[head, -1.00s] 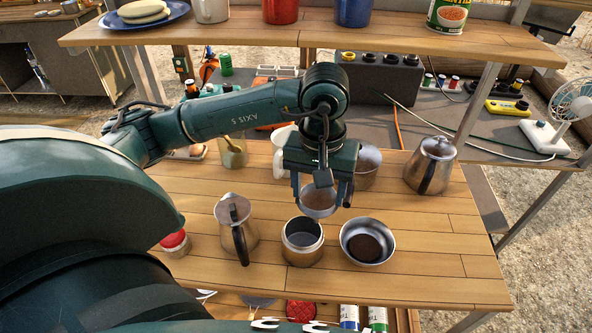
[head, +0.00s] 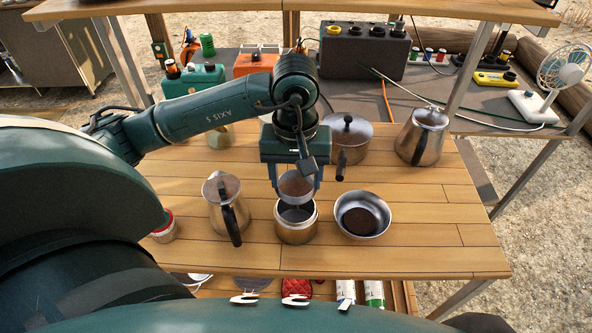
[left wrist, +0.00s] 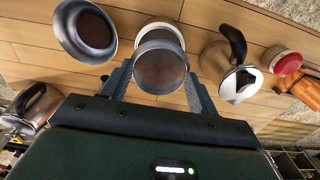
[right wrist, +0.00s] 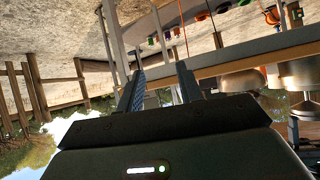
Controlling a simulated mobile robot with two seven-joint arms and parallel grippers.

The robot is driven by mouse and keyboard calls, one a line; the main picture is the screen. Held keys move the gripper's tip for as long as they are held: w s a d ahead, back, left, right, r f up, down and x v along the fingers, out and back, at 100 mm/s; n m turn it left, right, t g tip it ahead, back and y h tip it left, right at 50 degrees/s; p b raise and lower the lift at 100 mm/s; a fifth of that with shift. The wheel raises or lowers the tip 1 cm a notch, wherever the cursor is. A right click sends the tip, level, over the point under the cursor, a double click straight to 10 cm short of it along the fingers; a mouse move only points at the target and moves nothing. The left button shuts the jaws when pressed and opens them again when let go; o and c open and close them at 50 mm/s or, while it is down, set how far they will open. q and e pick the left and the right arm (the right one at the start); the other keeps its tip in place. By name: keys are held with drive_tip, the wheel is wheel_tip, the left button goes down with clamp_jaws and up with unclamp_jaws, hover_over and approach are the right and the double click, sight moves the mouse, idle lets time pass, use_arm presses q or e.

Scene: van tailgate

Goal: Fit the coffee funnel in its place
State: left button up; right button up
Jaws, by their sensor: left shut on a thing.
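My left gripper (head: 294,190) is shut on the coffee funnel (head: 296,182), a metal cup with brown grounds inside, roughly upright. The funnel is just above the open metal pot base (head: 296,230). A small gap seems to show between them, and the funnel's lower end is hard to make out. In the left wrist view the funnel (left wrist: 160,70) covers most of the base (left wrist: 160,29). The metal pot top (head: 222,192) with a black handle stands left of the base. My right gripper (right wrist: 161,92) is open and empty, away from the funnel.
A steel bowl (head: 342,225) with coffee grounds stands close right of the base. A lidded saucepan (head: 350,138) and a steel kettle (head: 422,138) stand behind. A red-lidded jar (head: 163,228) is at left. The table's front right is clear.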

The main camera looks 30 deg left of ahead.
sight(296, 191)
use_arm(q)
drive_tip(key=shift+f, duration=0.6)
drive_tip(key=shift+f+b, duration=0.7)
drive_tip(key=shift+f, duration=1.1)
drive_tip(key=shift+f+b, duration=0.4)
drive_tip(key=shift+b, duration=0.35)
drive_tip(key=shift+f, duration=0.1)
drive_tip(key=shift+f+b, duration=0.1)
drive_tip(key=shift+b, duration=0.2)
use_arm(e)
drive_tip(key=shift+w+a+f+t+y, duration=0.25)
drive_tip(key=shift+a+f+t+y, duration=0.1)
drive_tip(key=shift+a+y, duration=0.2)
use_arm(q)
drive_tip(key=o, duration=1.2)
use_arm(e)
drive_tip(key=shift+w+d, duration=0.1)
